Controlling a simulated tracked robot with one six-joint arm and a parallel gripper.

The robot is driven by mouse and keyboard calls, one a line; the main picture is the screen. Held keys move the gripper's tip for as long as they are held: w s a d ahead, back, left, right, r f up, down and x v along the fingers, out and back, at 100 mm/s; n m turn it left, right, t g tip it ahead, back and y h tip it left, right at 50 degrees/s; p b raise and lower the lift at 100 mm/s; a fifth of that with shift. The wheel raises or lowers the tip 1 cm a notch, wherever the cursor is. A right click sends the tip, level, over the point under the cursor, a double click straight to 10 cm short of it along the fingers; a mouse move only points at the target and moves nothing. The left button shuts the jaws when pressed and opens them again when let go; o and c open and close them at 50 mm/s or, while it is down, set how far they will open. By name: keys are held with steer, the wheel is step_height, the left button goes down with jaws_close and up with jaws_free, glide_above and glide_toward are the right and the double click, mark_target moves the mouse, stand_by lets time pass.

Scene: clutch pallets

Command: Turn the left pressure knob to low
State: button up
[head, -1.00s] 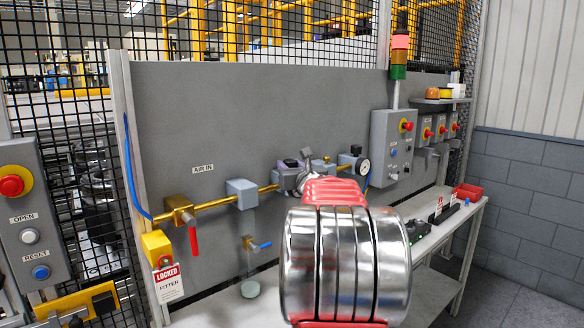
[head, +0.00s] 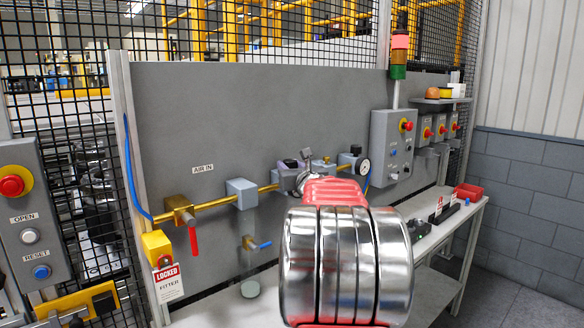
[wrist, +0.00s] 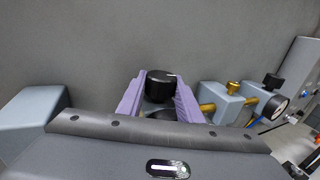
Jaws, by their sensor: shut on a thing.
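The left pressure knob (wrist: 160,84) is a black round cap with a short white mark on its top, toward the right in the wrist view. The purple fingers of my gripper (wrist: 159,100) stand on both sides of it and are shut on it. In the head view my gripper (head: 294,164) reaches the brass air line on the grey panel. No low marking can be read.
Right of my gripper are another black knob (wrist: 272,80) and a pressure gauge (wrist: 279,107). A blue-grey block (head: 241,193) and a red-handled valve (head: 181,212) are to the left on the line. A yellow lock (head: 157,246) carries a LOCKED tag. A control box (head: 393,150) is at right.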

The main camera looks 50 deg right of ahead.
steer(key=shift+s+d+f, duration=0.1)
steer(key=shift+s, duration=0.05)
steer(key=o, duration=1)
steer(key=shift+o, duration=0.2)
steer(key=v, duration=1.4)
